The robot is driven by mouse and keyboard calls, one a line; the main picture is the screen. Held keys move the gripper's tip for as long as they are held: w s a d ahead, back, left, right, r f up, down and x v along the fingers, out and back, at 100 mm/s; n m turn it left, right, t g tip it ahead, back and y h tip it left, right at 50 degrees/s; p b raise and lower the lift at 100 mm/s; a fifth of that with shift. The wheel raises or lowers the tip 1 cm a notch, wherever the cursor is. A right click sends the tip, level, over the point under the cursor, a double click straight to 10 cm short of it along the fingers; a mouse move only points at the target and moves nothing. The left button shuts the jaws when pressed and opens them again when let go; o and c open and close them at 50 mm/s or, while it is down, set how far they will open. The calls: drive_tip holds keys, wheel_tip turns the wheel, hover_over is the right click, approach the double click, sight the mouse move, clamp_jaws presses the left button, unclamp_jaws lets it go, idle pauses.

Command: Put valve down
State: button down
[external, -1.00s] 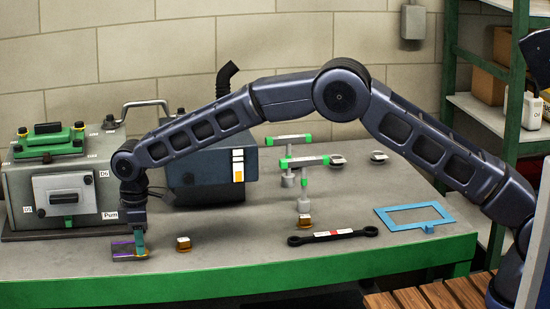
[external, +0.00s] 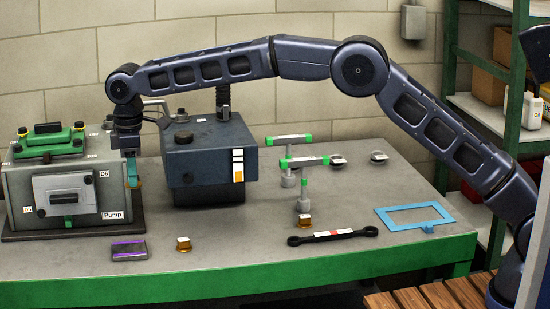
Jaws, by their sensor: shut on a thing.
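My gripper (external: 132,175), with teal fingers, is raised above the bench at the right side of the grey pump housing (external: 112,187). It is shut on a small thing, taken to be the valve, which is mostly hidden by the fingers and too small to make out. A dark flat block with a purple stripe (external: 129,250) lies on the bench below and apart from the gripper. Small brass pieces with pale tops stand on the bench, one right of the block (external: 184,244) and one nearer the middle (external: 305,221).
A dark blue-grey box (external: 207,165) stands right of the gripper. Green-and-grey stands (external: 303,163), a black link bar (external: 333,236) and a blue frame (external: 415,216) occupy the right half. The front bench between block and bar is mostly clear.

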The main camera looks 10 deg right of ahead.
sight(141, 254)
wheel_tip(141, 254, up, 2)
drive_tip(key=shift+r, duration=0.1)
wheel_tip(141, 254, down, 20)
idle(0.8)
drive_tip(key=c, duration=1.1)
unclamp_jaws()
drive_tip(key=shift+c, duration=0.2)
wheel_tip(141, 254, up, 12)
